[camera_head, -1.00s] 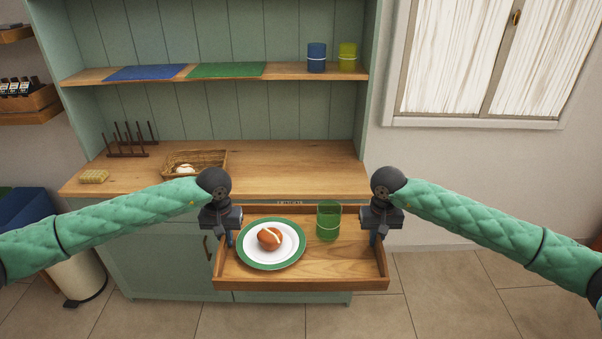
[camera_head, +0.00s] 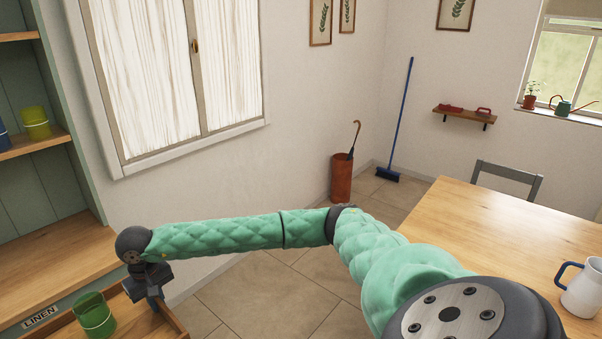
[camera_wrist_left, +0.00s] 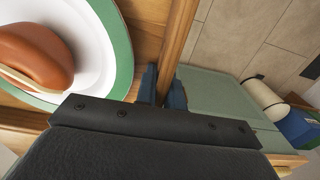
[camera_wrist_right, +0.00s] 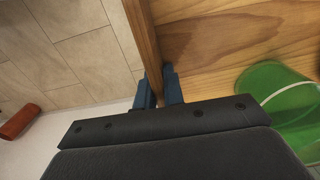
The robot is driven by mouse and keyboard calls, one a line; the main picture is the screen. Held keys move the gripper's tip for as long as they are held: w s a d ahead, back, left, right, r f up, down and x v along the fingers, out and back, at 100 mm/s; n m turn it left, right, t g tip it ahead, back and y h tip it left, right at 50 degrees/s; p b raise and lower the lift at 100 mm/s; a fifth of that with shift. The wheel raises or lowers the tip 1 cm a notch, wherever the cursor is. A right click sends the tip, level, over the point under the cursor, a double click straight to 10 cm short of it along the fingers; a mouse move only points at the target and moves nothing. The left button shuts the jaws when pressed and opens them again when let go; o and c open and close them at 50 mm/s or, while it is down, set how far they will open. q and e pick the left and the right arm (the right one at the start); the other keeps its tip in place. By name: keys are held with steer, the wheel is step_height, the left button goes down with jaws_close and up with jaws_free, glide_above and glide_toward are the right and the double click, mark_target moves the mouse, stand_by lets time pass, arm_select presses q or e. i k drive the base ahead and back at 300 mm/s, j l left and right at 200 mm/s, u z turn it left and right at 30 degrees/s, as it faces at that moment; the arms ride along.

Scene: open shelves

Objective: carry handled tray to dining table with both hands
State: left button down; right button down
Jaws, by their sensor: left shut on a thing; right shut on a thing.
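The wooden tray (camera_head: 172,322) shows only in part at the bottom left of the head view, in front of the shelf unit. My right gripper (camera_head: 155,303) is shut on its right side wall; the right wrist view shows the fingers (camera_wrist_right: 159,92) on either side of that wall. A green cup (camera_head: 95,316) stands in the tray beside it. In the left wrist view my left gripper (camera_wrist_left: 161,88) is shut on the opposite wall (camera_wrist_left: 178,40), near a green-rimmed white plate (camera_wrist_left: 122,60) with a brown bread roll (camera_wrist_left: 35,55). The dining table (camera_head: 470,225) stands at the right.
A white mug with a blue handle (camera_head: 582,285) stands on the table's right part. A grey chair (camera_head: 508,180) is behind the table. Open tiled floor (camera_head: 270,295) lies between shelf and table. An umbrella stand (camera_head: 341,178) and a broom (camera_head: 388,174) are by the wall.

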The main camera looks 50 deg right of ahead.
mark_target(457, 219)
steer(key=i+l+z, duration=0.35)
steer(key=z, duration=0.15)
steer(key=i+l+z, duration=0.15)
steer(key=i+z, duration=0.8)
steer(key=i+j+z, duration=0.2)
steer(key=i+z, duration=0.3)
steer(key=i+j+z, duration=0.35)
steer(key=z, duration=0.15)
steer(key=i+j+z, duration=1.2)
steer(key=j+z, duration=0.3)
steer(key=i+j+z, duration=0.15)
steer(key=j+z, duration=0.2)
steer(key=i+j+z, duration=0.3)
steer(key=j+z, duration=0.3)
steer(key=j, duration=0.15)
steer(key=i+j+z, duration=0.15)
steer(key=j+z, duration=0.15)
steer(key=j, duration=0.15)
steer(key=j+z, duration=0.3)
steer(key=i+j, duration=0.05)
steer(key=j, duration=0.05)
